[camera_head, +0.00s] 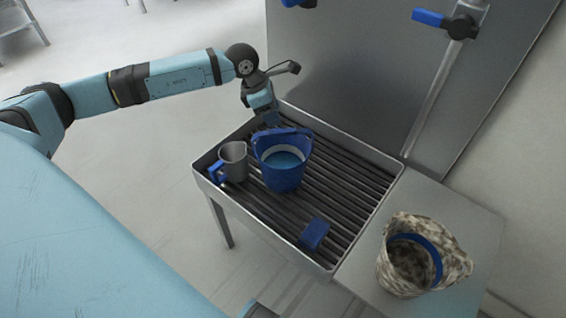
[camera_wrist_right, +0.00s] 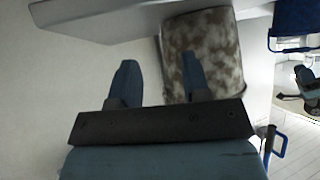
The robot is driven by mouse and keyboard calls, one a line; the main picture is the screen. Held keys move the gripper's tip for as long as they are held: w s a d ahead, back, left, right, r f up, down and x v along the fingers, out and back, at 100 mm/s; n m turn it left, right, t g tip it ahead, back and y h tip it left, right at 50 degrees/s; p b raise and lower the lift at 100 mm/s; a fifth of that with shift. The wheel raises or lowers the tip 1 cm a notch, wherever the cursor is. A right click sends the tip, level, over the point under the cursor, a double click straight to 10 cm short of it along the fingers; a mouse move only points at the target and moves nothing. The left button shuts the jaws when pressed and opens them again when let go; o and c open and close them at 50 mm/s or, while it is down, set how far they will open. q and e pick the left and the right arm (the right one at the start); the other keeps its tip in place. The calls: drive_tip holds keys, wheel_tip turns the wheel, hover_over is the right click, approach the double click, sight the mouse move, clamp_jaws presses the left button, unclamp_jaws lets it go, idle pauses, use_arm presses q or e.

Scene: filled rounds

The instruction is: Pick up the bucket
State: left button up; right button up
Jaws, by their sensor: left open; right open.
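The blue bucket (camera_head: 283,178) stands upright on the slatted rack in the head view, with pale blue contents inside. Its handle lies along the far side of the rim. My left gripper (camera_head: 270,116) is open, pointing down just behind that far rim; its fingertips are partly hidden, and I cannot tell if they touch the bucket. My right gripper (camera_wrist_right: 160,76) shows in the right wrist view, open and with nothing between its fingers. A speckled container is beyond its right finger.
The rack has a raised metal rim (camera_head: 262,236). A grey jug (camera_head: 234,160) with a blue handle stands left of the bucket. A blue block (camera_head: 314,234) lies nearer. The speckled container (camera_head: 456,264) stands on the right side surface (camera_head: 448,205). A metal panel (camera_head: 345,75) rises behind.

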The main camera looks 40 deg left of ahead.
sight(283, 130)
use_arm(q)
drive_tip(key=x, duration=0.8)
drive_tip(key=shift+w+a+f, duration=0.1)
drive_tip(key=shift+w+f, duration=0.1)
drive_tip(key=shift+f, duration=0.2)
clamp_jaws()
drive_tip(key=shift+r, duration=0.15)
idle(0.8)
